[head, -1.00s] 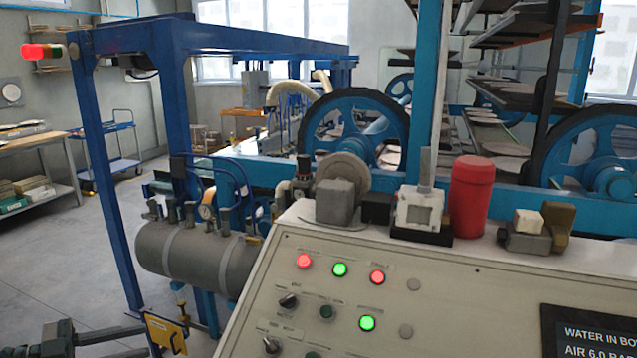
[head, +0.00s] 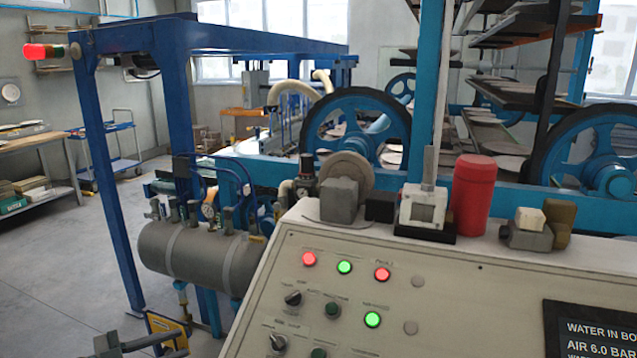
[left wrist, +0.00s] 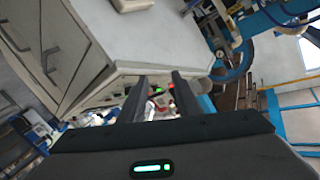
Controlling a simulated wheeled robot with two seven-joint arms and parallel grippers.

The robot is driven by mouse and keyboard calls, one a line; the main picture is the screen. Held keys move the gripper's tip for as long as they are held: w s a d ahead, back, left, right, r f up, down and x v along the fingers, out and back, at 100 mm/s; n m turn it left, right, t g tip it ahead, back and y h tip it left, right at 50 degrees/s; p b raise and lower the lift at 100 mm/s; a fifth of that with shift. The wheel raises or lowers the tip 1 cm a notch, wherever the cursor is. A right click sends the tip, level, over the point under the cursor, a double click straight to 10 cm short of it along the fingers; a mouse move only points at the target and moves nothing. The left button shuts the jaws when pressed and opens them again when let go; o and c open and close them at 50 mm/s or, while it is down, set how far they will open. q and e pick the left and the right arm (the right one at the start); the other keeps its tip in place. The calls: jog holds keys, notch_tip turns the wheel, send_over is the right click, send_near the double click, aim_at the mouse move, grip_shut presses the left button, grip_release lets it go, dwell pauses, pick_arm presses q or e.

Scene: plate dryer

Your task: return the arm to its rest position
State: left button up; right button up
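Only the background and the lit lamps show past the fingertips. Most of the left arm is outside the head view. My right gripper is in neither view.
A blue frame post (head: 113,190) rises behind. A red canister (head: 472,195) stands on the panel top. Open floor (head: 60,270) lies to the left.

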pick_arm(q)
jog(key=w+d+f+n+t+y, duration=0.2)
jog(key=w+f+n, duration=0.1)
jog(key=f, duration=1)
jog(key=s+f+n+y, duration=0.2)
jog(key=f+y, duration=0.1)
jog(key=f, duration=0.6)
jog(key=s+f+n+y, duration=0.2)
jog(key=s+f, duration=0.1)
jog(key=f, duration=0.7)
jog(key=s+d+f+n+g+y, duration=0.3)
jog(key=s+f+n+g+y, duration=0.15)
jog(key=s+f, duration=2.1)
jog(key=s+d+f+g, duration=0.2)
jog(key=s+f, duration=0.1)
jog(key=s, duration=0.8)
jog(key=s+d+f+n+g, duration=0.1)
jog(key=s+d+f+g, duration=0.1)
jog(key=s, duration=1)
jog(key=shift+d+f, duration=0.5)
jog(key=shift+f, duration=0.1)
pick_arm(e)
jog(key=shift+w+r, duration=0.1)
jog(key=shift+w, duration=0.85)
